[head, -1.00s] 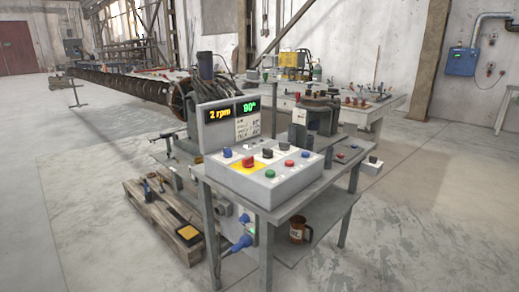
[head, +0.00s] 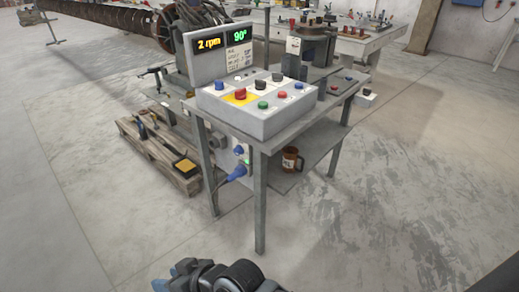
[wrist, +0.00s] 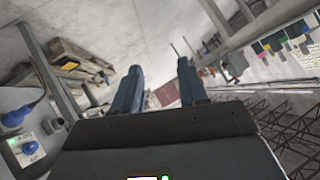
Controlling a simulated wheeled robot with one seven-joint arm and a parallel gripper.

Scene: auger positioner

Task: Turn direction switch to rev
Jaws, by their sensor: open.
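The control box (head: 246,120) is a light grey console on a metal stand, in the middle of the head view. Its sloped top carries black knobs, red and green buttons and a red button on a yellow plate (head: 240,95). Black knobs (head: 261,84) sit near the middle of the panel; their labels are too small to read, so I cannot tell which is the direction switch or its position.
The stand's table (head: 262,143) has a lower shelf with a brown mug (head: 291,159). A wooden pallet (head: 160,152) with tools lies left of the stand. The floor in front is clear.

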